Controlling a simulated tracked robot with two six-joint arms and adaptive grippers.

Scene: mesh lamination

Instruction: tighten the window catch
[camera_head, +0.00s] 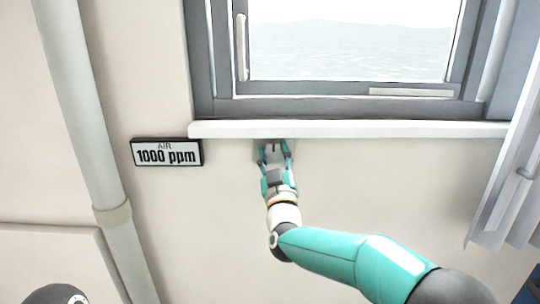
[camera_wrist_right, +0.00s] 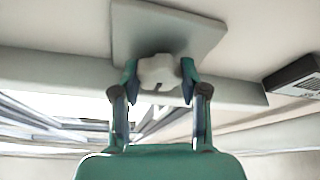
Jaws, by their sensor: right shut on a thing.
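The window catch shows in the right wrist view as a pale lobed knob (camera_wrist_right: 158,72) with a small dark notch, in front of a flat grey plate (camera_wrist_right: 190,38). In the head view the plate (camera_head: 258,158) is on the wall just under the window sill, mostly hidden by my gripper. My right gripper (camera_head: 274,152) reaches up to it, and in the wrist view its fingers (camera_wrist_right: 160,80) are shut on the knob, one on each side. The knob's turn angle is hard to judge. My left gripper is not in view.
The white sill (camera_head: 350,129) runs just above my right gripper, below the grey-framed window (camera_head: 340,106). An air display (camera_head: 167,153) reading 1000 ppm hangs to the left. A pipe (camera_head: 88,130) stands farther left, and a grey curtain (camera_head: 505,185) hangs at right.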

